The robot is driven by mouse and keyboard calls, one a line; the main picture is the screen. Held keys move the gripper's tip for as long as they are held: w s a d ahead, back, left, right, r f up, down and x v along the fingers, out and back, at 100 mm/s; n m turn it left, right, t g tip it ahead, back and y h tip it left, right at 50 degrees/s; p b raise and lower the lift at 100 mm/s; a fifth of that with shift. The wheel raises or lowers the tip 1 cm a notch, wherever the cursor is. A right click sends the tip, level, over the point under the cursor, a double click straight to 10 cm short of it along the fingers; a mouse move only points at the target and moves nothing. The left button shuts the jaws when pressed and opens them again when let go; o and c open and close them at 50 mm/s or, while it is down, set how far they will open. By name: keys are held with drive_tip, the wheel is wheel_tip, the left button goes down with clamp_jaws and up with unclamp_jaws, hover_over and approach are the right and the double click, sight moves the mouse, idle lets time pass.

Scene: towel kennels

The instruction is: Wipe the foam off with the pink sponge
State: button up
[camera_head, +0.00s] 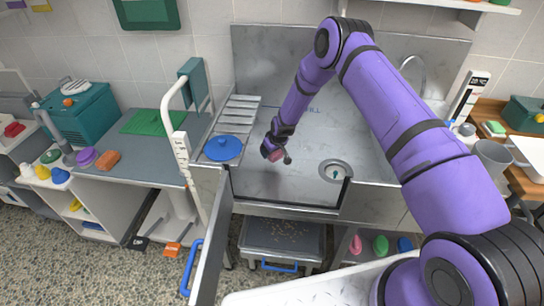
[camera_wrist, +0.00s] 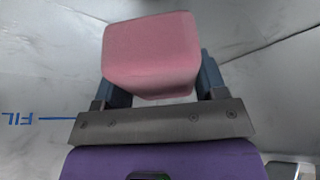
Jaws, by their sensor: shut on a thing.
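The pink sponge (camera_wrist: 150,50) is a block held between the two dark fingers of my gripper (camera_wrist: 162,84) in the wrist view. In the head view my gripper (camera_head: 277,148) reaches down into the steel tub (camera_head: 310,185), left of the drain (camera_head: 335,172). The sponge shows there only as a small pinkish patch (camera_head: 275,156) at the gripper's end. I cannot tell whether the sponge touches the steel. I cannot make out any foam on the visible steel in either view. Part of the tub is hidden behind my arm.
A slatted rack (camera_head: 237,115) with a blue round lid (camera_head: 223,147) stands left of the tub. An open door panel (camera_head: 212,245) with a blue handle juts out in front. A grey tray (camera_head: 283,238) sits under the tub. A grey cup (camera_head: 490,158) stands at the right.

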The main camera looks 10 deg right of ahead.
drive_tip(key=shift+r, duration=1.45)
